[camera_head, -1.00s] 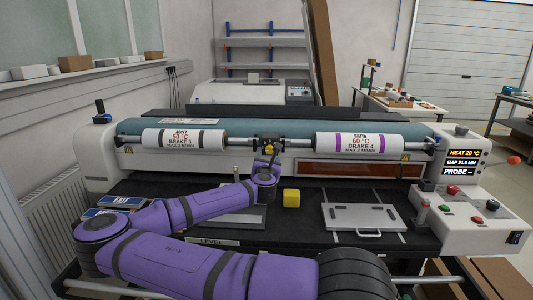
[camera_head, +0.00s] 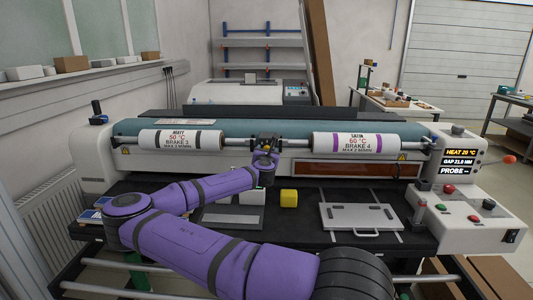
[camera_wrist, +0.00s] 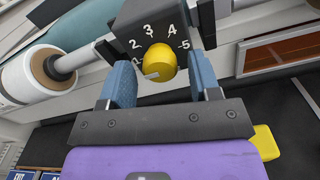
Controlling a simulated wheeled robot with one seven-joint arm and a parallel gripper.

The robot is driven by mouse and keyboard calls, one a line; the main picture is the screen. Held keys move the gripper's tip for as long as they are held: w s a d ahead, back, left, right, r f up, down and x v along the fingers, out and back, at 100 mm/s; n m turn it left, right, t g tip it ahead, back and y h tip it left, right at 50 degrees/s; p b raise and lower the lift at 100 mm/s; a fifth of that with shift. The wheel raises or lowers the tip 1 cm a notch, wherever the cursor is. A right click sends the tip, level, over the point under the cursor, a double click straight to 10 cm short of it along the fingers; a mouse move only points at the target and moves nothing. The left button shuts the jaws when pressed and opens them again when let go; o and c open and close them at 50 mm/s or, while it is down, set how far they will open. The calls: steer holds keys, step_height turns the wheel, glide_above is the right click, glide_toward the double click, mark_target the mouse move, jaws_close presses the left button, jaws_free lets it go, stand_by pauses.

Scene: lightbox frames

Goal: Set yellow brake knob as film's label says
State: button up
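The yellow brake knob (camera_wrist: 161,60) sits on a dark box with a dial marked 1 to 5. Its pale pointer is at the lower left, on the side of the 1. My gripper (camera_wrist: 162,78) is open, with a blue-padded finger on each side of the knob and gaps between. In the head view my gripper (camera_head: 266,157) is in front of the brake box (camera_head: 265,142), where the knob is hard to make out. The left film roll (camera_head: 181,141) reads MATT, 50 °C, BRAKE 3. The right film roll (camera_head: 356,142) reads SATIN, 60 °C, BRAKE 4.
The control box (camera_head: 470,218) at right has buttons, and its display (camera_head: 461,161) reads HEAT 20 °C, GAP 21.0 MM. A yellow block (camera_head: 289,198), a white block (camera_head: 252,197) and a grey handled plate (camera_head: 361,217) lie on the black bed below the rolls.

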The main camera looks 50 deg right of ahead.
steer(key=c, duration=0.8)
steer(key=shift+o, duration=0.2)
steer(key=shift+m, duration=0.3)
steer(key=shift+f+m, duration=0.15)
steer(key=shift+m, duration=12.85)
steer(key=o, duration=0.9)
